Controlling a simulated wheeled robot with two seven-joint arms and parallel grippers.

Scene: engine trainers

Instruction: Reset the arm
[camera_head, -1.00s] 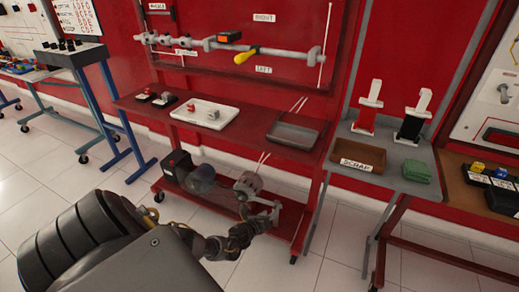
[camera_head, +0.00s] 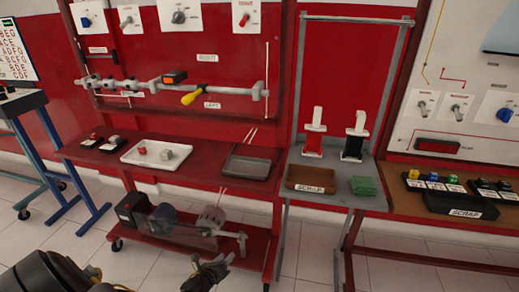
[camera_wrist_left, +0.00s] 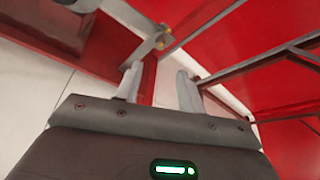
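My left gripper (camera_head: 208,272) shows at the bottom of the head view, in front of the red trainer's lower shelf. My dark left arm enters from the bottom left. In the left wrist view the two pale fingers of this gripper (camera_wrist_left: 158,84) stand apart with nothing between them. A grey metal link with a brass-coloured bolt (camera_wrist_left: 162,40) lies beyond the fingertips in that view. My right gripper is not in view.
The red trainer bench (camera_head: 110,160) carries a white tray (camera_head: 133,153) and a grey tray (camera_head: 248,168). A yellow-handled lever (camera_head: 192,97) sits on its panel rod. Motor-like parts (camera_head: 209,222) stand on the lower shelf.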

